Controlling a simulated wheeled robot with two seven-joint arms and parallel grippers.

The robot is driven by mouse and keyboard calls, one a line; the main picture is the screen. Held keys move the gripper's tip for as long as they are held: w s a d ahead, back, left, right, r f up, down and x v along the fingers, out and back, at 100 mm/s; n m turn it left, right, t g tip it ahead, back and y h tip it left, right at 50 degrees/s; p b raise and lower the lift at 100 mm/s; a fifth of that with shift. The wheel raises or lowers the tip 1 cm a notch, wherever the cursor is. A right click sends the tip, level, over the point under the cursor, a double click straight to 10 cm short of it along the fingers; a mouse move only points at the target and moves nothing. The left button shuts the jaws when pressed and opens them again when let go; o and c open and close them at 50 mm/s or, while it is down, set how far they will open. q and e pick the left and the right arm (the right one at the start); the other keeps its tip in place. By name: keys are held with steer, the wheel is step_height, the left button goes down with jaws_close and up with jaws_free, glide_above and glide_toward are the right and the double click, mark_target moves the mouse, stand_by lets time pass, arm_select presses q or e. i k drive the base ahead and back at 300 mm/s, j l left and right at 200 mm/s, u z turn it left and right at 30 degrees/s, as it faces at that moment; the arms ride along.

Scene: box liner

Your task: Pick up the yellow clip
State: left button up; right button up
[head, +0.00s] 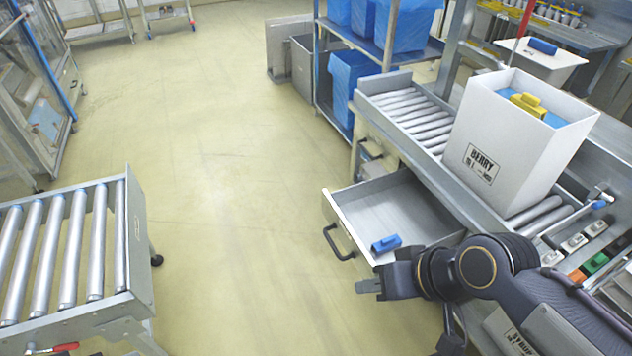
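The yellow clip (528,104) lies on blue liner film at the top of the white box (513,139) marked BERRY, at the right. My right gripper (370,287) is at the lower middle, by the front corner of the open drawer, well away from the yellow clip. One grey fingertip shows clearly; whether the fingers are apart is unclear. A blue clip (386,244) is close above it, apparently in the drawer. My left gripper is out of view.
The open drawer (342,222) juts out from the roller bench (408,111) that bears the box. Several small coloured clips (594,263) sit at the bench's right. A roller conveyor (137,240) stands at lower left. The floor between is clear.

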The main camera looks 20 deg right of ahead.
mark_target(528, 101)
steer(key=k+z, duration=0.15)
steer(key=z, duration=1.7)
steer(key=i+l, duration=0.2)
steer(key=i, duration=0.15)
steer(key=i+l, duration=0.2)
steer(key=i, duration=0.1)
